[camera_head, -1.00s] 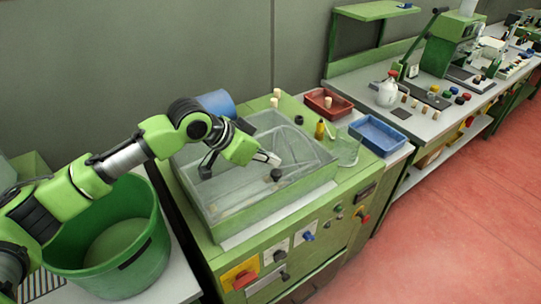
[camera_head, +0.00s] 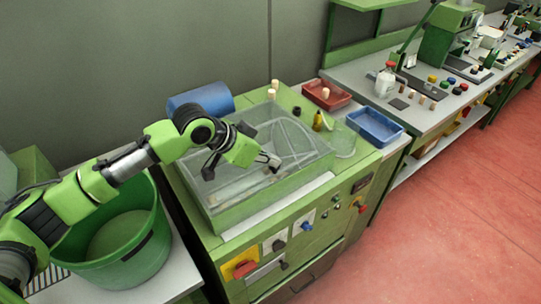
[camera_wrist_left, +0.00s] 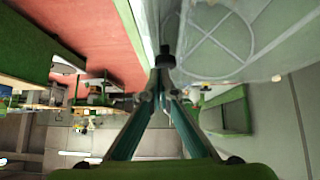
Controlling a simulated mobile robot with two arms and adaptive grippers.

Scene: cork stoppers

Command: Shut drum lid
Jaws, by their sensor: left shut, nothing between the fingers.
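The drum lid (camera_head: 240,190) is a clear, see-through cover on the green machine; I cannot tell whether it lies fully down. In the left wrist view the lid (camera_wrist_left: 222,45) shows a round rib with crossing bars. A small black knob (camera_wrist_left: 165,59) stands near its edge, just ahead of my left gripper's fingertips. My left gripper (camera_head: 273,163) is over the lid's front part, its fingers together and empty. In the wrist view the gripper (camera_wrist_left: 160,78) is close to the knob; whether they touch is unclear. My right gripper is not seen.
A large green tub (camera_head: 154,245) stands left of the machine. A blue cylinder (camera_head: 200,98) lies behind it. A red tray (camera_head: 315,92), a blue tray (camera_head: 375,128) and a small yellow bottle (camera_head: 318,121) are to the right. Knobs and switches (camera_head: 306,219) line the machine's front.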

